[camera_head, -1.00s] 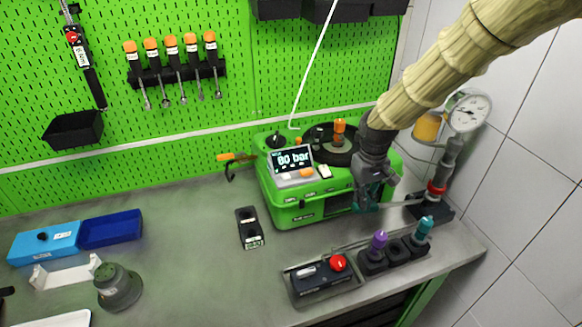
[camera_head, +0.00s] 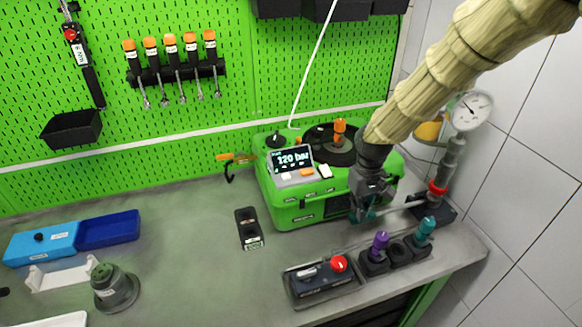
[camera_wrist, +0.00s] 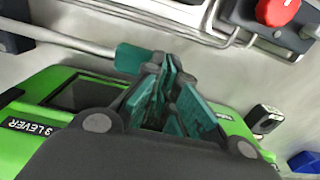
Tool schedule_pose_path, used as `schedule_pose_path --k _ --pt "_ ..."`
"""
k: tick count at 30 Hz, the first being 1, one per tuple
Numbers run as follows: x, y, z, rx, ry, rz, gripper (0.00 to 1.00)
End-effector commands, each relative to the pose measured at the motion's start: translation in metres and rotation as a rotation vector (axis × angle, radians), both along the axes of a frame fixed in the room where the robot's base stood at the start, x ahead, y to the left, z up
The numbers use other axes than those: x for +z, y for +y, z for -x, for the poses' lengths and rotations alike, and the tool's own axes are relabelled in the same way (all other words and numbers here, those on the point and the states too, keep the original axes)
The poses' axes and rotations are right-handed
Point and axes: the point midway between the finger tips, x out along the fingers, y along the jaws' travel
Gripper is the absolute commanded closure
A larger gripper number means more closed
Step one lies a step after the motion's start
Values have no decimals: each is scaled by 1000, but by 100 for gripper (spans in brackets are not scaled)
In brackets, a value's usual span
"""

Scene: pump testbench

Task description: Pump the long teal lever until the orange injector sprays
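The long lever has a thin grey rod (camera_head: 405,205) that runs left from the pump stand to my gripper (camera_head: 363,212), in front of the green tester. In the wrist view the rod (camera_wrist: 60,37) ends in a teal handle (camera_wrist: 130,58). My gripper (camera_wrist: 165,82), with teal pads, is at that handle and appears shut on it; the fingers hide the handle's far end. The orange injector (camera_head: 340,127) stands upright on the green tester (camera_head: 310,213). I see no spray. The display (camera_head: 291,158) reads 120 bar.
The pump's round gauge (camera_head: 472,109) stands by the right wall. A control box with a red button (camera_head: 339,263) and a holder with purple (camera_head: 380,241) and teal (camera_head: 426,226) injectors sit in front of the tester.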

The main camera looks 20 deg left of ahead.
Motion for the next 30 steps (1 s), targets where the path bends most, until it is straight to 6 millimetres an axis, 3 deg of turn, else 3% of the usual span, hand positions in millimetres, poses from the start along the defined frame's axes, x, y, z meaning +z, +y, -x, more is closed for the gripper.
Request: schedule_pose_path --k 6,13,30 --pt "-11 1 1 0 -1 1 100" --pt "-8 1 0 0 0 0 100" --pt "32 -4 -2 -1 0 0 100"
